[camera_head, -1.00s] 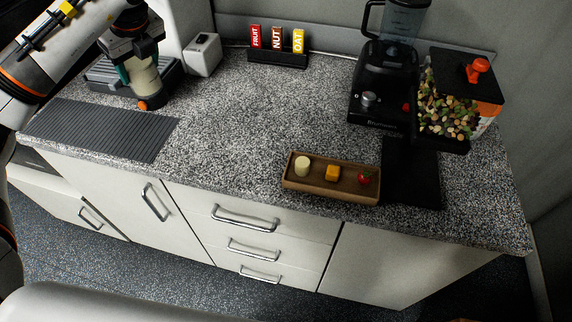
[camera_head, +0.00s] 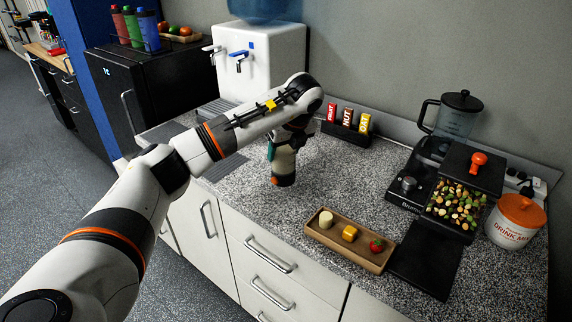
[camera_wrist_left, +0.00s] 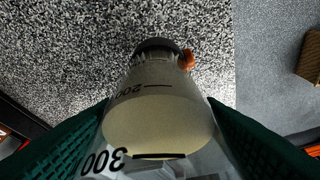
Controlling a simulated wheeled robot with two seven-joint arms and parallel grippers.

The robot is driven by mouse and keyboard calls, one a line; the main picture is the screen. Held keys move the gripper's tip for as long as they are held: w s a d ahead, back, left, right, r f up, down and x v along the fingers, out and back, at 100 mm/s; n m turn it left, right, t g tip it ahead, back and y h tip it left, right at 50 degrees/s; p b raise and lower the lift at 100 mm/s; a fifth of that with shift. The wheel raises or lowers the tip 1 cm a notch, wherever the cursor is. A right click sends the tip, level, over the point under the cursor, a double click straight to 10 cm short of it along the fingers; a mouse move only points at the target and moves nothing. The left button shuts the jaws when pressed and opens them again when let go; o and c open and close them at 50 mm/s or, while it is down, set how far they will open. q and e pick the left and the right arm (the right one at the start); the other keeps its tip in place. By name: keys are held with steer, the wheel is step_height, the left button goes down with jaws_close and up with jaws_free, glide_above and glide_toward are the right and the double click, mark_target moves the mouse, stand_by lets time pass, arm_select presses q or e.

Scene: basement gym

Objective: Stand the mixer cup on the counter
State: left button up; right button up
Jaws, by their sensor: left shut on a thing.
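The mixer cup (camera_head: 284,162) is a clear cylinder with cream-coloured contents and a dark and orange lower end. It is roughly upright at the left part of the speckled counter (camera_head: 235,205). My left gripper (camera_head: 284,145) is shut on it from above. In the left wrist view the cup (camera_wrist_left: 160,115) sits between two green finger pads, with scale marks 200 and 300 showing. Its far end points at the counter, with a small orange part beside it. I cannot tell whether that end touches the counter. My right gripper is out of view.
A wooden tray (camera_head: 340,247) with three small foods lies near the front edge, beside a black mat (camera_head: 427,262). A blender (camera_head: 448,125), a nut bin (camera_head: 462,200) and a drink mix canister (camera_head: 512,230) stand right. Bar boxes (camera_head: 347,130) stand behind. The counter's middle is clear.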

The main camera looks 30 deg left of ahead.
mark_target(286, 163)
arm_select(q)
steer(key=shift+d+f, duration=0.15)
steer(key=shift+f, duration=0.4)
step_height(286, 163, down, 2)
steer(key=shift+f+p, duration=0.15)
steer(key=shift+p, duration=0.2)
steer(key=shift+f, duration=0.25)
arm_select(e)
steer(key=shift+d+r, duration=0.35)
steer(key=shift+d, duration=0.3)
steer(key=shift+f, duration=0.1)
arm_select(q)
steer(key=o, duration=1.7)
steer(key=shift+f, duration=0.15)
